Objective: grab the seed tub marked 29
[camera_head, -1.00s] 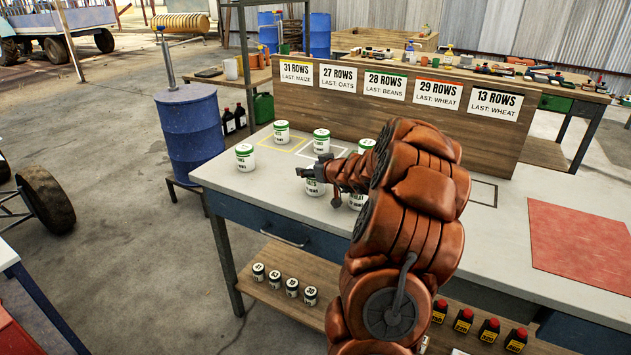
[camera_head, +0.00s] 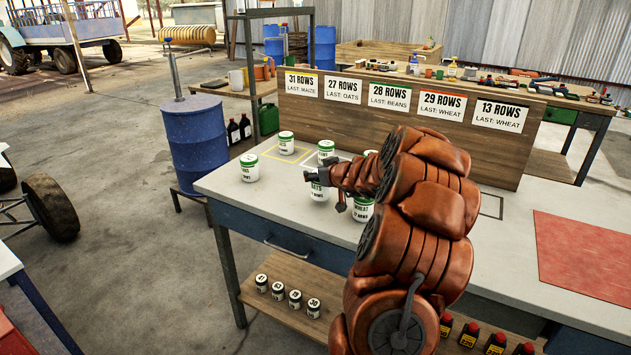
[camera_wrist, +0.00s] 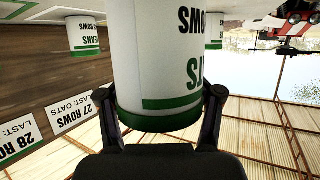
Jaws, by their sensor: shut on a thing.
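My gripper (camera_head: 321,178) is shut on a white tub (camera_head: 319,191) with a green band at the worktable's near side. The tub also shows in the wrist view (camera_wrist: 158,60), upside down, between both fingers of my gripper (camera_wrist: 163,112). Its visible print ends in "TS" and "OWS"; its number is hidden. I cannot tell whether it touches the table. Similar tubs stand around it: one to the left (camera_head: 249,168), one behind left (camera_head: 286,143), one behind (camera_head: 326,150) and one marked "WHEAT" to the right (camera_head: 363,211).
A sign board (camera_head: 420,145) behind the tubs reads 31, 27, 28, 29 and 13 rows; 29 is wheat, 27 oats. Small numbered jars (camera_head: 295,299) and red-capped bottles (camera_head: 470,334) stand on the lower shelf. A red mat (camera_head: 585,255) lies right. A blue drum (camera_head: 195,140) stands left.

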